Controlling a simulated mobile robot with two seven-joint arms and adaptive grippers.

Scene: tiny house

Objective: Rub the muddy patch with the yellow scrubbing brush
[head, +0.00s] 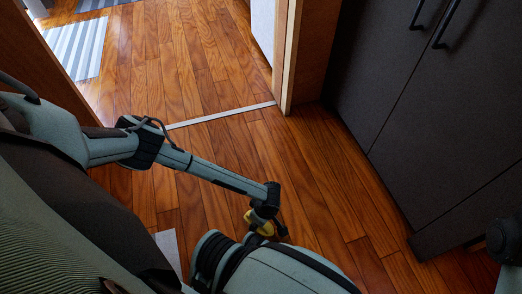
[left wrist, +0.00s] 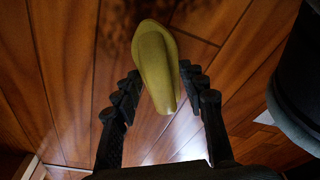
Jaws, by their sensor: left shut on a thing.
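The yellow scrubbing brush (left wrist: 155,65) is between the fingers of my left gripper (left wrist: 160,76) in the left wrist view, its smooth yellow back facing the camera. My left gripper is shut on it. In the head view the brush (head: 264,228) shows as a small yellow shape at the end of my left arm, low over the wooden floor. Dark, blurred smudging (left wrist: 205,16) shows on the floor beyond the brush in the left wrist view, likely the muddy patch; its limits are unclear. The brush's underside is hidden, so I cannot tell whether it touches the floor. My right gripper is not in view.
Dark cabinets (head: 400,100) stand on the right. A wooden door frame (head: 288,60) and a pale threshold strip (head: 222,115) lie ahead. A striped rug (head: 78,48) is beyond. The plank floor (head: 320,190) between my arm and the cabinets is clear.

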